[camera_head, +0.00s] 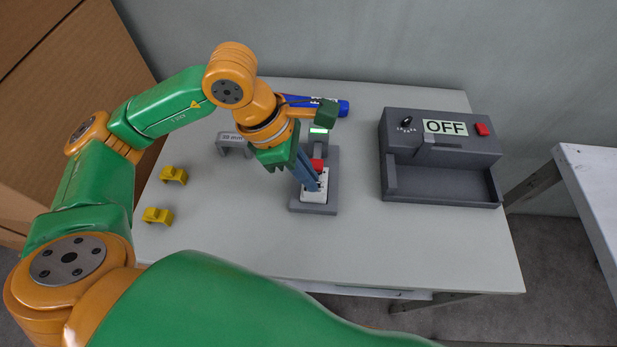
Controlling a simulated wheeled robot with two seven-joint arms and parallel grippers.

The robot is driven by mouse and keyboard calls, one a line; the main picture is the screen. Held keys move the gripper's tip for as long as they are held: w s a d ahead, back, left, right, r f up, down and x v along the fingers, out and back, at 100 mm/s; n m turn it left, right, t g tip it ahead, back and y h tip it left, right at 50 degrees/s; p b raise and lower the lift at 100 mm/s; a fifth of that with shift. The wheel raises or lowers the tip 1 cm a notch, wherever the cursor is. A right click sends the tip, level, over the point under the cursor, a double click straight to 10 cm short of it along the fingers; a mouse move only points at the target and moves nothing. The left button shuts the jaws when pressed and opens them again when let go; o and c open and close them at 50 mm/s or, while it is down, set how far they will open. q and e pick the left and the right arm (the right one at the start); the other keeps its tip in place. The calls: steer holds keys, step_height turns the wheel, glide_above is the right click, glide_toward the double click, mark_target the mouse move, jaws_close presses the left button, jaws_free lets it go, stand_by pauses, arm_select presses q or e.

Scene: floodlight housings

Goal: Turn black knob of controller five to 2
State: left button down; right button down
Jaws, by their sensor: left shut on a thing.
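My left gripper (313,183) reaches down from the upper left to a small white block (316,196) in a grey fixture (333,165). Its blue fingers are shut on a small part at the white block; the fingers hide that part, and I cannot tell whether it is a knob. A red piece (317,164) sits right beside the fingers. A grey control box (440,183) on the right has a small black knob (406,121) with marks below it, a display (445,128) reading OFF and a red button (482,130). No number five is readable. My right gripper is not in view.
A green-lit display (318,130) stands behind the fixture. A grey bracket (232,140) and two yellow clips (173,175) (158,216) are on the left. The front of the table (400,245) is clear. Another table (590,180) stands right.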

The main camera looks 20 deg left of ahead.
arm_select(q)
steer(key=n+b, duration=0.1)
steer(key=n, duration=0.1)
steer(key=n+t+b, duration=0.1)
steer(key=n+b, duration=0.1)
steer(key=shift+s+d+f+n+t+y, duration=0.1)
steer(key=shift+s+f+n+t+y, duration=0.05)
steer(key=shift+n+t+y, duration=0.15)
steer(key=n+t+y+b, duration=0.1)
steer(key=n+b, duration=0.1)
steer(key=n, duration=0.2)
steer(key=shift+s+d, duration=0.1)
steer(key=shift+s, duration=0.05)
steer(key=shift+n, duration=0.3)
steer(key=c, duration=1.2)
jaws_free()
steer(key=shift+c, duration=0.2)
steer(key=shift+r, duration=0.2)
steer(key=p+v, duration=0.1)
steer(key=v, duration=0.6)
steer(key=shift+d, duration=0.15)
